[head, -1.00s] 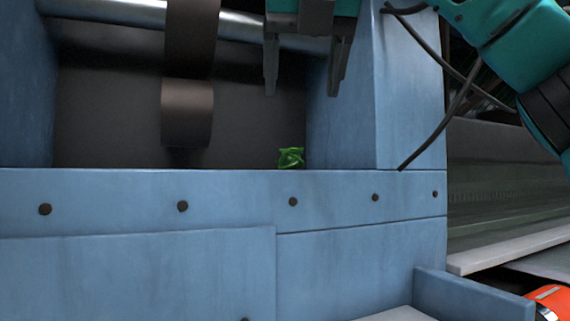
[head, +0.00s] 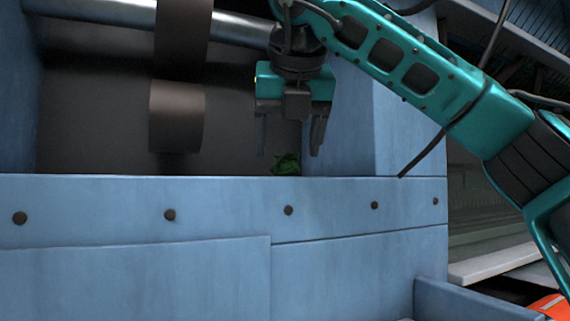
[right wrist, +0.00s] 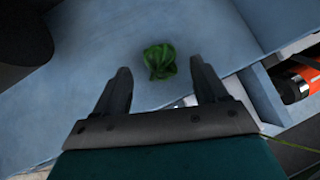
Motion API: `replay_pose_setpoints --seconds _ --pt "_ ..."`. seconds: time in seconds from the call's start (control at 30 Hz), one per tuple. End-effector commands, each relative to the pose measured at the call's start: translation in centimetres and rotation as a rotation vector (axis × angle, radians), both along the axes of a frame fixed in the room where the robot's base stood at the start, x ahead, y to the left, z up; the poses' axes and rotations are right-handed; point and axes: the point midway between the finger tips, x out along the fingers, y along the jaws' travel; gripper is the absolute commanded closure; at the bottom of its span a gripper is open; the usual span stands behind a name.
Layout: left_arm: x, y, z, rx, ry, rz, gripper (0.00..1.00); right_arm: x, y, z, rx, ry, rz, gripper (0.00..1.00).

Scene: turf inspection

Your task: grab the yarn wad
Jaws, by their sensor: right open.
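The yarn wad is a small crumpled green bundle (head: 286,164) in the recess of the blue machine, low at its right end, just behind the front panel's top edge. In the right wrist view the green wad (right wrist: 160,61) lies on a blue surface, beyond the fingertips and roughly centred between them. My right gripper (head: 289,152) is open and points down, its fingers on either side of the wad in the head view. The same gripper (right wrist: 159,66) is empty in the wrist view. The wad's lower part is hidden by the panel in the head view. My left gripper is not in view.
The blue front panel (head: 350,195) with dark bolts stands before the recess. A blue side wall (head: 345,120) rises close to the right finger. A dark curved band (head: 176,115) and a metal bar (head: 110,12) lie left and above. An orange object (right wrist: 296,88) sits to the right.

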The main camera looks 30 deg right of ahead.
Motion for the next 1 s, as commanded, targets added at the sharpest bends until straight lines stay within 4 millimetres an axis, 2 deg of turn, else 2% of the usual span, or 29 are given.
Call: replay_pose_setpoints --seconds 0.2,0.5,1.0 --pt "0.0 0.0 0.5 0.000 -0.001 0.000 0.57 2.2 -0.8 -2.0 0.000 0.002 -0.002 0.28" --pt "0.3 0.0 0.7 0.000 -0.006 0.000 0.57 2.5 -0.9 -2.3 0.001 0.000 -0.002 0.28" --pt "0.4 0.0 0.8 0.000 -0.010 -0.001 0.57 2.5 -0.9 -2.3 0.001 0.000 -0.002 0.76"
